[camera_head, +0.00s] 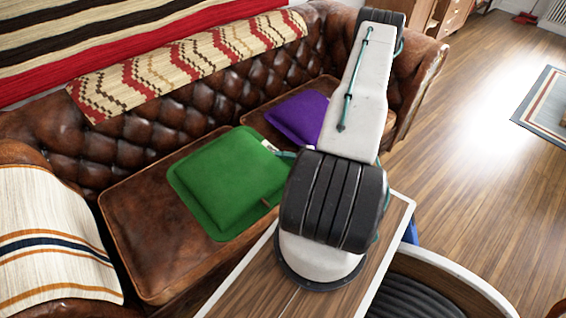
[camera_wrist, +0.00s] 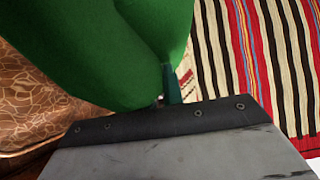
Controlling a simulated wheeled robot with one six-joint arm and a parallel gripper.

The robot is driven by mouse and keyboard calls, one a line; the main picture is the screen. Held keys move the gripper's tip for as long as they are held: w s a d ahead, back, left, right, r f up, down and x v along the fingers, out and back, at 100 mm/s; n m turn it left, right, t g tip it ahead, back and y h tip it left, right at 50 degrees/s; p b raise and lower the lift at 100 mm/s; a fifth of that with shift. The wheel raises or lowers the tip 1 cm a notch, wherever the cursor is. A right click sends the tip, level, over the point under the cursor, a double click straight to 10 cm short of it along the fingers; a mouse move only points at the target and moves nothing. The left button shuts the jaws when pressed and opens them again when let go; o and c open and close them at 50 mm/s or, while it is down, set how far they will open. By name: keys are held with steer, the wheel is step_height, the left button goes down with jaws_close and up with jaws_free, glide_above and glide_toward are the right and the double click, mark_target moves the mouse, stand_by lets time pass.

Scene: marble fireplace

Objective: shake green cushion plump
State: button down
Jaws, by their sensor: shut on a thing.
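The green cushion (camera_head: 222,178) shows over the left part of the brown leather sofa seat (camera_head: 137,243). I cannot tell whether it touches the seat. In the wrist view the green cushion (camera_wrist: 110,45) fills the upper left, with a crease running to the gripped edge. My gripper (camera_wrist: 168,92) is shut on that edge of the cushion. In the head view my arm hides most of the gripper, at the cushion's right side.
A purple cushion (camera_head: 298,116) lies on the right part of the sofa seat. A zigzag blanket (camera_head: 185,62) covers the backrest and a striped blanket (camera_head: 50,235) the left armrest. A striped red textile (camera_wrist: 283,60) hangs behind. Open wooden floor (camera_head: 480,130) lies right.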

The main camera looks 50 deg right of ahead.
step_height(320, 180, up, 2)
steer(key=shift+r, duration=0.2)
step_height(320, 180, down, 7)
stand_by(0.8)
